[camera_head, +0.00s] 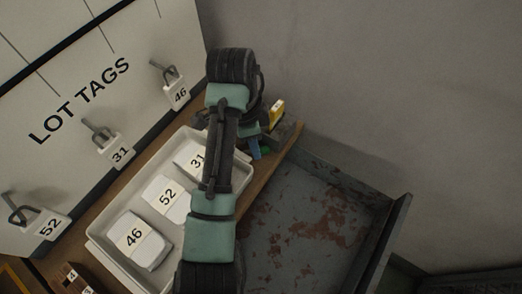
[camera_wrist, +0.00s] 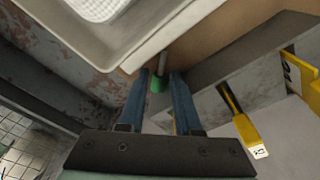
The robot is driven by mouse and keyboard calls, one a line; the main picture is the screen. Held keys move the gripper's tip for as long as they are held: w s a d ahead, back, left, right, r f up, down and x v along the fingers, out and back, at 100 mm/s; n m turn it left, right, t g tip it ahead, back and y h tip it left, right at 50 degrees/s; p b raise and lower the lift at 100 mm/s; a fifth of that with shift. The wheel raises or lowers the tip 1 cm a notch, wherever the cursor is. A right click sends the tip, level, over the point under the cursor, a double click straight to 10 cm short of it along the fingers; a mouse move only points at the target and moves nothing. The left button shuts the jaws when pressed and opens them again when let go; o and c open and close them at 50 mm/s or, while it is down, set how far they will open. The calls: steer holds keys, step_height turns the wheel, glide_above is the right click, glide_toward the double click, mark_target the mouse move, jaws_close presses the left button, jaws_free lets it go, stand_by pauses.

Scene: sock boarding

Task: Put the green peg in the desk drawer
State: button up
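The green peg (camera_wrist: 157,84) shows in the wrist view between my gripper's two blue fingers, near their tips. A grey rod-like piece (camera_wrist: 162,62) lines up with its far end; I cannot tell if they are one part. My gripper (camera_wrist: 161,76) is open, with a visible gap around the peg, which is closer to the left finger. In the head view my gripper (camera_head: 255,148) points down by the desk's edge, and a bit of green (camera_head: 266,153) shows beside it. The desk drawer (camera_head: 300,225) is pulled open, with a rust-stained bare floor; it also shows in the wrist view (camera_wrist: 85,60).
A white tray (camera_head: 103,248) with packs numbered 46, 52 and 31 stands on the desk, left of my arm. A grey holder (camera_head: 288,133) with yellow-handled items (camera_head: 277,113) is beside my gripper. Tags hang on the LOT TAGS board (camera_head: 80,100). The drawer's visible floor is clear.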

steer(key=shift+f, duration=0.5)
jaws_close()
steer(key=shift+r, duration=0.1)
steer(key=shift+s+d+r, duration=0.1)
steer(key=shift+d+r, duration=0.05)
steer(key=shift+r, duration=0.45)
step_height(320, 180, up, 6)
steer(key=p, duration=0.4)
steer(key=s+d+p, duration=0.6)
steer(key=s+d, duration=0.5)
steer(key=s, duration=0.4)
steer(key=shift+s+d+f+p, duration=0.25)
steer(key=shift+s+d+p, duration=0.1)
